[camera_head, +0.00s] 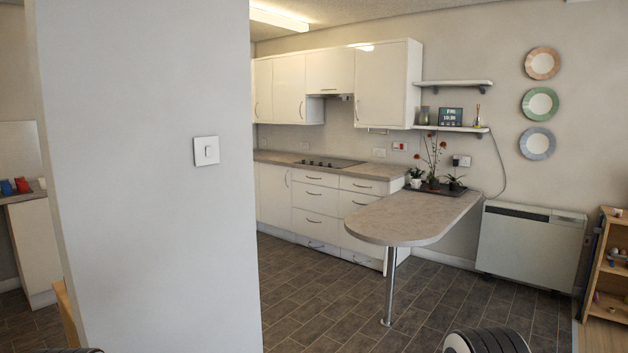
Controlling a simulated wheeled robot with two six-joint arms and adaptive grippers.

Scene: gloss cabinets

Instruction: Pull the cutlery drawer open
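White gloss drawers stand in two stacks under the worktop, across the room in the head view. The top drawer of the left stack (315,180) and the top drawer of the right stack (361,186) both look shut, each with a curved metal handle. Deeper drawers sit below them, also shut. I cannot tell which one is the cutlery drawer. Neither of my grippers shows. Dark rounded parts at the bottom edge look like pieces of my arms, far from the drawers.
A pale wall (150,180) with a light switch stands close on the left. A rounded peninsula counter (415,218) on a metal leg (390,285) juts out right of the drawers. The tiled floor (320,305) is clear. A heater (530,245) and wooden shelf (608,265) are at right.

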